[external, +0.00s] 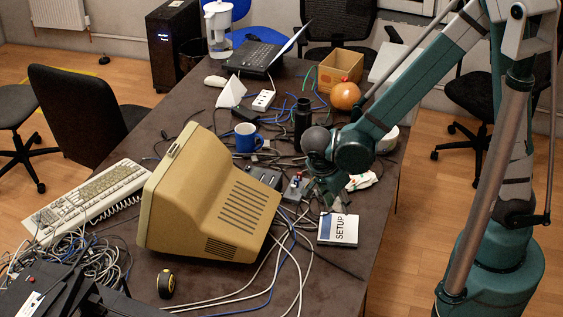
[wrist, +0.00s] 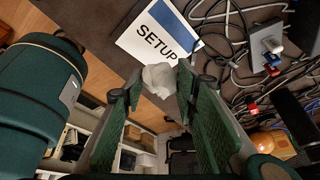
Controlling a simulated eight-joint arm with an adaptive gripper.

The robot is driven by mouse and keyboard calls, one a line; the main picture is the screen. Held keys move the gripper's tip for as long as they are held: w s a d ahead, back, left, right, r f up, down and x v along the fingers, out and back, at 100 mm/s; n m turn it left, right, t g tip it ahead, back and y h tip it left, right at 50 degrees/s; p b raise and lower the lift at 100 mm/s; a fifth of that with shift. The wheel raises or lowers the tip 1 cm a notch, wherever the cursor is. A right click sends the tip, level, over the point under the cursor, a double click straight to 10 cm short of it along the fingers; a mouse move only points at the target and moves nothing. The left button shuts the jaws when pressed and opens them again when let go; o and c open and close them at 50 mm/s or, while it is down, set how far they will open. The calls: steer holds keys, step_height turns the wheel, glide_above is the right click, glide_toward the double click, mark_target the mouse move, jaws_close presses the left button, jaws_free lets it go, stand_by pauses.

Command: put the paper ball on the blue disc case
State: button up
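The blue disc case (external: 338,230) is a flat white and blue square marked SETUP. It lies on the table near the right edge, and it also shows at the top of the wrist view (wrist: 150,37). My gripper (wrist: 159,80) has its green fingers on either side of a crumpled, pale paper ball (wrist: 158,77) and appears shut on it at the fingertips. In the wrist view the ball overlaps the case's lower edge. In the external view my gripper (external: 331,203) points down just behind the case, and the ball is hard to make out.
A beige monitor (external: 210,195) stands left of the case. Cables (external: 283,255) run over the table beside it. A blue mug (external: 248,138), a dark bottle (external: 302,122), an orange round object (external: 345,96) and a cardboard box (external: 340,68) stand farther back. The table's right edge is close.

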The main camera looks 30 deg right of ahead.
mark_target(338, 209)
steer(key=shift+f+b, duration=0.35)
steer(key=shift+f, duration=1.45)
steer(key=shift+f+b, duration=0.6)
steer(key=shift+f, duration=1.5)
steer(key=shift+f, duration=0.15)
steer(key=o, duration=0.6)
steer(key=shift+r, duration=0.2)
steer(key=p+v, duration=0.2)
steer(key=v, duration=1)
steer(key=shift+s+p, duration=0.1)
steer(key=shift+p, duration=0.25)
